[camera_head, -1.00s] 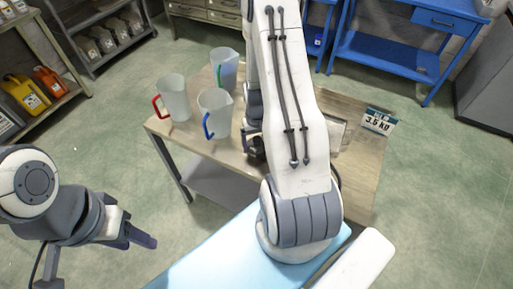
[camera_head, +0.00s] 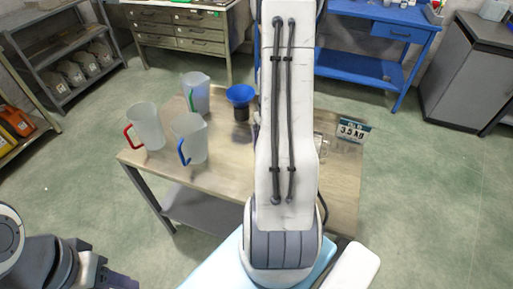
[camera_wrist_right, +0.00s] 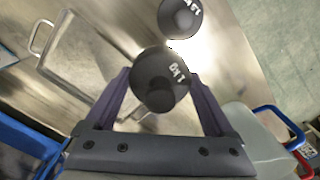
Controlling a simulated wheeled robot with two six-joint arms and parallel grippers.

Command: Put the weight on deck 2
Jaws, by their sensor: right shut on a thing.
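In the right wrist view, my right gripper (camera_wrist_right: 160,98) is shut on a dark round weight (camera_wrist_right: 160,68) marked 1 KG. I cannot tell whether it is clear of the table. A second dark weight (camera_wrist_right: 180,17) stands just beyond, apart from it; its marking is hard to read. In the head view my right arm hides both weights and the right gripper. My left gripper (camera_head: 119,282) is at the bottom left edge, partly cut off, away from the table. I see nothing labelled deck 2.
Three pitchers, red-handled (camera_head: 147,127), green-handled (camera_head: 196,92) and blue-handled (camera_head: 190,139), stand on the table's left half. A 3.5 KG sign (camera_head: 353,131) stands at right.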

